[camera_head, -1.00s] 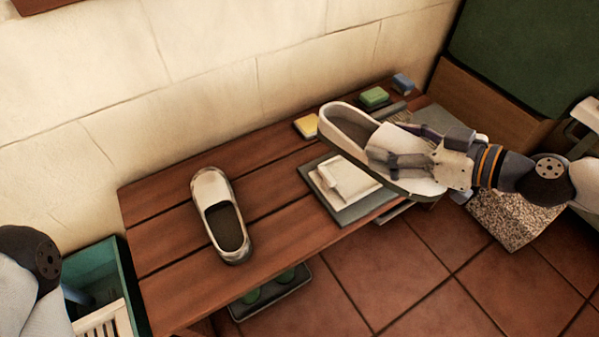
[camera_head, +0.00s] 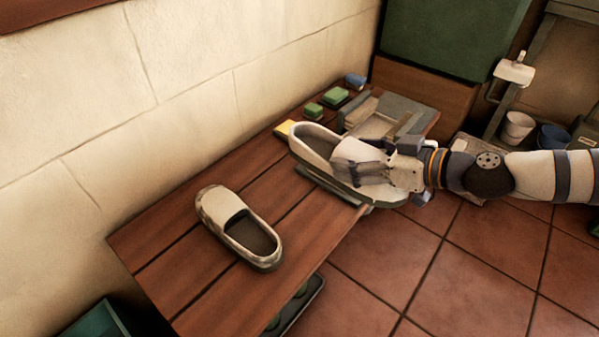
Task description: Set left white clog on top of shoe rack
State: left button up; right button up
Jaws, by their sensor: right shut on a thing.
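One white clog (camera_head: 318,146) is in my right gripper (camera_head: 365,158), which is shut on it above the right part of the wooden slatted bench (camera_head: 178,270). Its toe end is partly hidden by the gripper fingers. Another white clog (camera_head: 240,227) with a dark inside and grey sole stands alone on the left part of the bench. No shoe rack is clearly recognisable in view. My left gripper is not in view.
Under the held clog lies a grey tray, mostly covered. Yellow (camera_head: 284,129) and green (camera_head: 335,97) sponges lie along the wall. A green box (camera_head: 95,322) stands at lower left. Pots (camera_head: 518,126) sit on shelving at right.

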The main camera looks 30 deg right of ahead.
jog(key=shift+a+f, duration=0.1)
jog(key=b, duration=1.1)
send_over(287, 205)
jog(key=d, duration=0.1)
jog(key=f, duration=0.9)
jog(key=shift+s+f, duration=0.2)
jog(key=shift+s, duration=0.2)
jog(key=shift+w+a+f, duration=0.1)
jog(key=shift+w+a, duration=0.1)
jog(key=shift+a, duration=0.05)
jog(key=f+b, duration=0.1)
jog(key=f, duration=0.1)
jog(key=f+b, duration=0.1)
jog(key=f, duration=0.1)
jog(key=shift+w+a+b, duration=0.2)
jog(key=shift+a+b, duration=0.05)
jog(key=shift+b, duration=0.1)
jog(key=shift+r, duration=0.3)
jog(key=shift+f, duration=0.15)
jog(key=o, duration=1.1)
jog(key=shift+o, duration=1.1)
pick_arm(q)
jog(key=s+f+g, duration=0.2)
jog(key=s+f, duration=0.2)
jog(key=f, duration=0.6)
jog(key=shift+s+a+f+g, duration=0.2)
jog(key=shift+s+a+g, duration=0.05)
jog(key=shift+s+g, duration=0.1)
